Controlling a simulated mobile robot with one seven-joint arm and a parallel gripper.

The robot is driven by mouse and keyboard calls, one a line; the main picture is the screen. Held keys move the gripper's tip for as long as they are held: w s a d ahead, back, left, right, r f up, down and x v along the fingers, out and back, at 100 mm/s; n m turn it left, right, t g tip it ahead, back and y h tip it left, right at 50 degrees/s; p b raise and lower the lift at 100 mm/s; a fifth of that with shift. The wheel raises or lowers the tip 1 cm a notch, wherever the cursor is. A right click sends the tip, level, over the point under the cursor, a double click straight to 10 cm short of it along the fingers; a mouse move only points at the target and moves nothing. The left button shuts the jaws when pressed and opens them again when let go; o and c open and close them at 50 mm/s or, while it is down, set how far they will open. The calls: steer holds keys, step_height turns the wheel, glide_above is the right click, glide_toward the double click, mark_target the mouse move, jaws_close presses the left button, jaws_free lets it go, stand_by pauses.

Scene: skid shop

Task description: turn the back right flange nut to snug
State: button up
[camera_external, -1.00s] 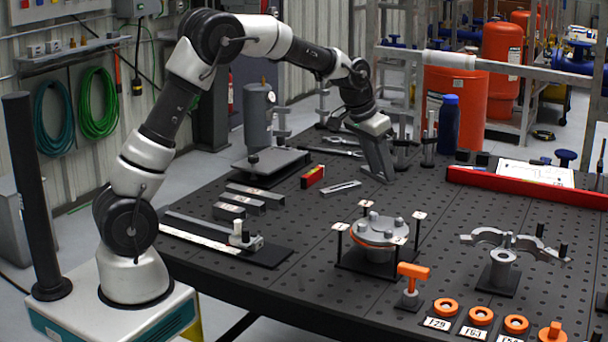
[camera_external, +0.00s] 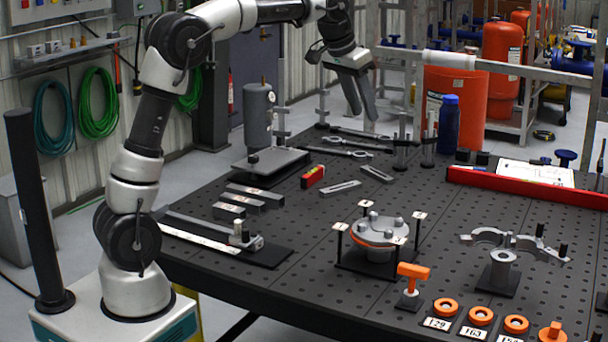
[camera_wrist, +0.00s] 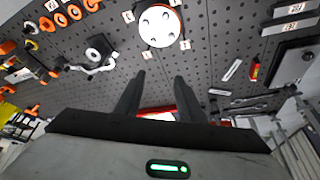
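The round grey flange (camera_external: 376,233) with several nuts on top sits on a dark base plate, with small white tags on posts around it. Its right-hand nut (camera_external: 399,222) shows on the rim; I cannot tell from these views how tight any nut is. In the wrist view the flange (camera_wrist: 160,26) appears as a pale disc at the top, beyond the fingers. My gripper (camera_external: 362,112) is raised over the back of the table, well away from the flange. In the wrist view its two fingers (camera_wrist: 161,82) stand apart with nothing between them.
Wrench-like tools (camera_external: 346,152) lie at the back of the table, with flat bars (camera_external: 340,187) in front. A red level (camera_external: 312,176), an orange-handled tool (camera_external: 411,285), a clamp stand (camera_external: 501,270) and a blue bottle (camera_external: 448,125) also stand or lie around. Table between bars and flange is clear.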

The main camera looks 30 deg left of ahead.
steer(key=shift+a+r, duration=0.1)
steer(key=shift+a, duration=0.05)
steer(key=b, duration=0.4)
glide_toward(397, 220)
steer(key=shift+m, duration=0.4)
steer(key=x, duration=0.8)
steer(key=shift+w, duration=0.15)
steer(key=shift+r, duration=0.1)
steer(key=shift+c, duration=0.4)
